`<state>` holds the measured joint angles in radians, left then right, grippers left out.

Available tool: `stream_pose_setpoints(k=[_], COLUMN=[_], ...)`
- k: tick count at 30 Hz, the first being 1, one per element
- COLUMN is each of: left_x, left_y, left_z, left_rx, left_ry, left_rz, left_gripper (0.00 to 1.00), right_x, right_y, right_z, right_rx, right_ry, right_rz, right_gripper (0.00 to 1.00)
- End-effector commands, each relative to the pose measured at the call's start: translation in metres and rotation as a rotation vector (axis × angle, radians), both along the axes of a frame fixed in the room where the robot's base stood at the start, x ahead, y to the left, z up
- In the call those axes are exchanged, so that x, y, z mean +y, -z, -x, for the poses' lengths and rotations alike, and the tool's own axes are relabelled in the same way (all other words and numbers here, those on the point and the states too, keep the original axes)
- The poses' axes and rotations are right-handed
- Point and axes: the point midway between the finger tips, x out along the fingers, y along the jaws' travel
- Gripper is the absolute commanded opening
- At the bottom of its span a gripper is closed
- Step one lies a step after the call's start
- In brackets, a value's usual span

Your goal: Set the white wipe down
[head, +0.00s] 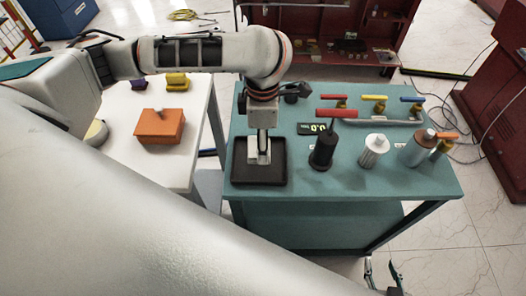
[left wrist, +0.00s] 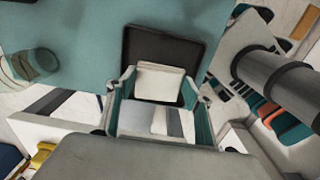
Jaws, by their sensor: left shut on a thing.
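The white wipe (left wrist: 160,82) is a pale folded piece between the fingers of my left gripper (left wrist: 158,108) in the left wrist view. The gripper is shut on it. In the head view, my left arm comes in from the left and my left gripper (head: 260,146) points down over the black tray (head: 240,178), on the near left of the teal table. The tray also shows behind the wipe in the left wrist view (left wrist: 160,42). I cannot tell whether the wipe touches the tray floor. My right gripper (head: 383,270) is low at the bottom edge, fingers apart, empty.
The teal table (head: 430,186) also holds a black bushing (head: 323,151), a white bushing (head: 374,149), a grey cylinder (head: 417,150), a meter (head: 311,128) and colored-handled tools at the back. An orange box (head: 160,126) stands on the white table (head: 180,165) to the left.

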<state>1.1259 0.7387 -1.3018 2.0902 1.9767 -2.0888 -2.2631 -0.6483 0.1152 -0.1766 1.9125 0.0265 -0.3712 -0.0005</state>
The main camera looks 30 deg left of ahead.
Motion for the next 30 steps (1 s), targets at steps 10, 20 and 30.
stream_pose_setpoints(k=[10,20,30], left_x=[0.000,0.000,0.000], left_y=[0.036,0.049,0.049], left_z=[0.001,0.000,0.000], left_rx=[0.004,0.000,-0.001], left_ry=[-0.002,-0.001,0.000], left_rz=[0.001,-0.001,0.000], left_gripper=[0.34,0.34,0.68], right_x=[-0.003,-0.007,-0.007], right_y=[0.000,0.003,0.003], right_z=[0.001,0.004,0.005], right_rx=[0.001,0.008,0.010], right_ry=[0.001,-0.001,0.000], right_rz=[0.005,0.013,0.012], right_gripper=[0.40,0.40,0.40])
